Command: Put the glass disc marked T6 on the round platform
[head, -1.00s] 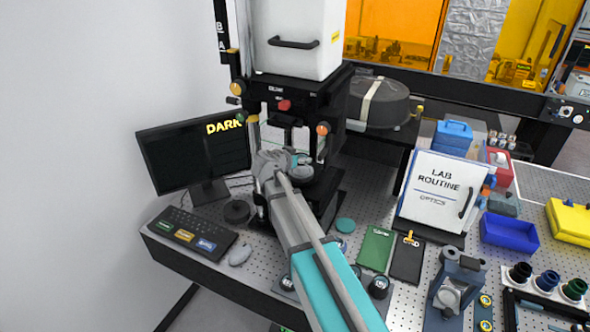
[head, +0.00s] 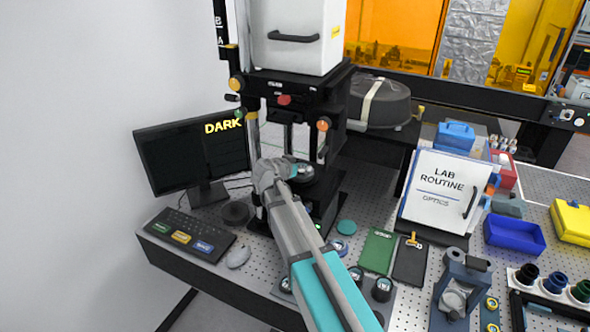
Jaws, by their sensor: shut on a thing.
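My arm reaches into the black interferometer stand, and my gripper (head: 290,172) is between its posts. The gripper is seen from behind, and its fingers are mostly hidden by its own body. It is shut on a small round thing (head: 304,171) with a pale top and dark rim, which looks like a glass disc; no T6 mark can be read. The round platform is not clearly distinguishable beneath it; only the dark lower part of the stand (head: 327,207) shows. I cannot tell whether the disc touches the platform.
A teal round pad (head: 346,227), a green card (head: 378,250) and a black board (head: 410,262) are right of the stand.

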